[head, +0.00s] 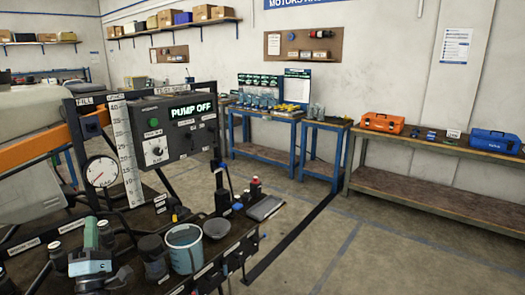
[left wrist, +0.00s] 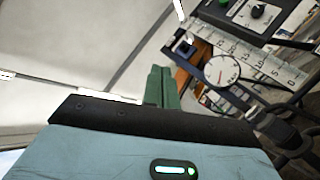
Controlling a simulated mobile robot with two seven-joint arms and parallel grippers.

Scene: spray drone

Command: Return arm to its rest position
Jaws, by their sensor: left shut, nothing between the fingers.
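My left gripper (head: 91,230) is at the lower left of the head view, in front of the spray rig's bench. Its green fingers are together and empty, and they also show in the left wrist view (left wrist: 161,86). No part of the gripper visibly touches the grey pump control box (head: 163,130), which stands behind and to the right. The box's display reads "PUMP OFF". My right gripper is in neither view.
A round gauge (head: 101,172) and a white level scale (head: 126,150) stand close behind the gripper. A light blue bucket (head: 184,248) and a grey bowl (head: 217,229) are to its right. Blue-legged tables (head: 265,154) stand farther back. Open floor (head: 370,250) lies at right.

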